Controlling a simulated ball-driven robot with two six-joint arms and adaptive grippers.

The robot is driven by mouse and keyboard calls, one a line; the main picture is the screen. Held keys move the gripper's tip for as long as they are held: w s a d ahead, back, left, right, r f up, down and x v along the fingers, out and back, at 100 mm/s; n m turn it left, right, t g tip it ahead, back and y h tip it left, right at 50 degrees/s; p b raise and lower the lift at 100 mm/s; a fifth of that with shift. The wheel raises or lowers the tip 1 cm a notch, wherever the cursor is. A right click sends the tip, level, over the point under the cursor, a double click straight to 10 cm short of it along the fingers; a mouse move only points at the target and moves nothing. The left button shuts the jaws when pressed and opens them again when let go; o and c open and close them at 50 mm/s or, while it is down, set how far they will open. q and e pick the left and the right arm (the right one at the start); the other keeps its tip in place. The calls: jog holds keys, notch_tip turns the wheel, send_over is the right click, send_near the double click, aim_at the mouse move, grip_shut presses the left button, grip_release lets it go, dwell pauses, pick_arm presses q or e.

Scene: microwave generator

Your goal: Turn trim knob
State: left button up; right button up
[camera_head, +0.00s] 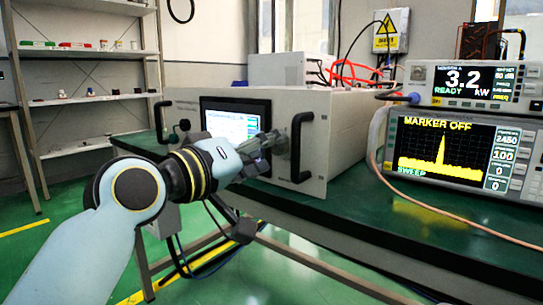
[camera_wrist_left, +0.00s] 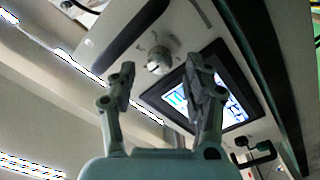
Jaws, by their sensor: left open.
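The trim knob (camera_wrist_left: 158,60) is a small round silvery knob on the generator's pale front panel, between the screen and a dark handle in the left wrist view. My left gripper (camera_head: 265,145) is at the panel, between the screen and the right handle in the head view, where it largely hides the knob. In the left wrist view the left gripper (camera_wrist_left: 162,75) is open, with its fingers on either side of the knob's line. The knob appears beyond the fingertips; I cannot tell if they touch it. My right gripper is not in view.
The generator (camera_head: 340,125) sits on a green-topped bench (camera_head: 430,240). Its lit screen (camera_head: 232,122) and black right handle (camera_head: 301,147) flank the gripper. Two stacked instruments, a power meter (camera_head: 470,83) and a spectrum display (camera_head: 440,148), stand to the right. Shelves (camera_head: 90,95) are behind on the left.

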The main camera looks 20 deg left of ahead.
pick_arm(q)
jog(key=shift+x, duration=1.1)
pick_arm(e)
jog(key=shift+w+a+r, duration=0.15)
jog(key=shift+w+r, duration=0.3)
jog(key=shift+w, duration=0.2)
pick_arm(q)
jog(key=shift+c, duration=0.3)
grip_shut()
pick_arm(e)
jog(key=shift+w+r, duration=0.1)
